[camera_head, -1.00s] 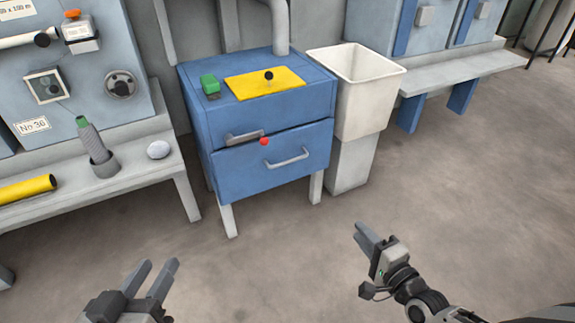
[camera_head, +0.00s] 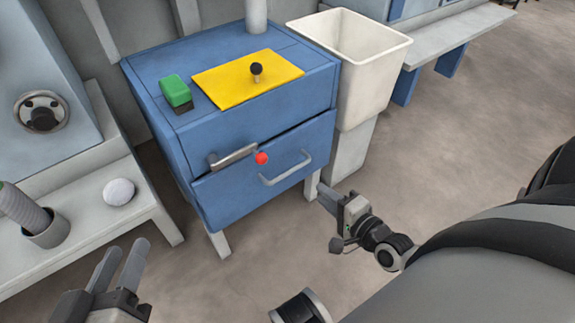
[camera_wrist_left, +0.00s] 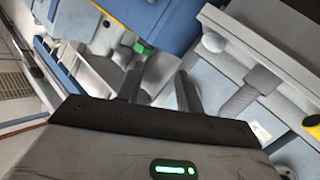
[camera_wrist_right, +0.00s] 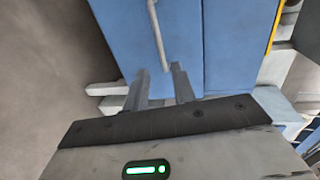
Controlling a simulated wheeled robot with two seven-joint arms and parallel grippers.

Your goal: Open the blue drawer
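The blue drawer (camera_head: 240,196) is the lower front of a blue cabinet (camera_head: 155,92). It looks shut or nearly so, with a dark gap along its top edge. Its grey bar handle (camera_head: 287,170) is on the right part of the front. My right gripper (camera_head: 322,194) is just right of and below the handle, apart from it. In the right wrist view the handle (camera_wrist_right: 157,35) lies ahead of the right gripper's spread, empty fingers (camera_wrist_right: 158,88). My left gripper (camera_head: 120,264) is open and empty at the lower left, away from the cabinet.
A grey lever (camera_head: 232,156) with a red knob (camera_head: 262,158) sits at the drawer's top edge. A white bin (camera_head: 362,70) stands right of the cabinet. A grey bench (camera_head: 85,185) with a white ball (camera_head: 118,191) is on the left. The floor in front is clear.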

